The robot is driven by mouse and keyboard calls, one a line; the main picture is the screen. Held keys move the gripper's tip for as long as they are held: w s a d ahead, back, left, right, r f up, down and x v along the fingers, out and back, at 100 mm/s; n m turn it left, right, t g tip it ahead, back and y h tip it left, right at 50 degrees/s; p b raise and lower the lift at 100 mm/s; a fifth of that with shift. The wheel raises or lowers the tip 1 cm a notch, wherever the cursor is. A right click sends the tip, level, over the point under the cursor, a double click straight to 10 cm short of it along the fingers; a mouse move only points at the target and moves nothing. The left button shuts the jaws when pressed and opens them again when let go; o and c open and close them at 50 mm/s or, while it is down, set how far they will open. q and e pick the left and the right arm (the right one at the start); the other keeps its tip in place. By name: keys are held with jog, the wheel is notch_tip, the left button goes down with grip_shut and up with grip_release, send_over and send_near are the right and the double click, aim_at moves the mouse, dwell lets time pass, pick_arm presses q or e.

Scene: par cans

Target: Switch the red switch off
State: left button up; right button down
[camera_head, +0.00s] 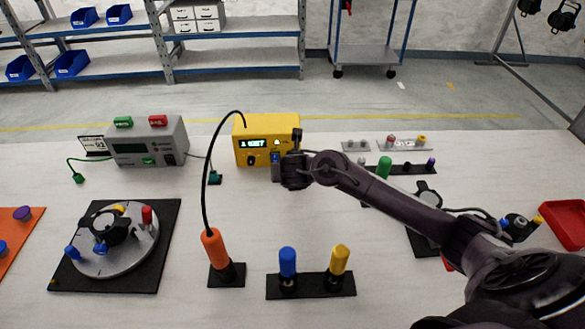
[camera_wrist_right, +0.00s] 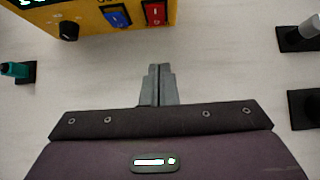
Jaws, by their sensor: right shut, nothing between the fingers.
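The red switch (camera_wrist_right: 155,13) is on the front of the yellow box (camera_wrist_right: 35,24), right of a blue switch (camera_wrist_right: 117,16), in the right wrist view. Its white mark shows, but I cannot tell which side is pressed. My right gripper (camera_wrist_right: 160,72) is shut and empty, its fingertips below the red switch in that view and apart from it. In the head view the yellow box (camera_head: 255,128) stands at the back middle of the table, with a lit display. My right gripper's dark body covers its right front, hiding the red switch. My left gripper is out of view.
A black knob (camera_wrist_right: 68,31) is on the box, left of the blue switch. A teal plug piece (camera_head: 215,176) stands left of my gripper. A cable arches from the orange handle (camera_head: 214,247) to the box. Bare table lies in front of the box.

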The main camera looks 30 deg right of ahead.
jog(key=w, duration=0.1)
jog(key=w+d+f, duration=0.1)
jog(key=w+f, duration=0.1)
jog(key=shift+w+d, duration=0.35)
jog(key=shift+d, duration=0.05)
jog(key=shift+w+d+f, duration=0.25)
jog(key=shift+w+d, duration=0.1)
jog(key=shift+w, duration=0.4)
jog(key=b, duration=0.2)
jog(key=shift+w+d+f+b, duration=0.15)
jog(key=shift+w+f+b, duration=0.05)
jog(key=shift+f+b, duration=0.2)
jog(key=shift+r+p, duration=0.4)
jog(key=shift+p, duration=0.2)
jog(key=shift+r+p, duration=0.75)
jog(key=shift+r, duration=0.25)
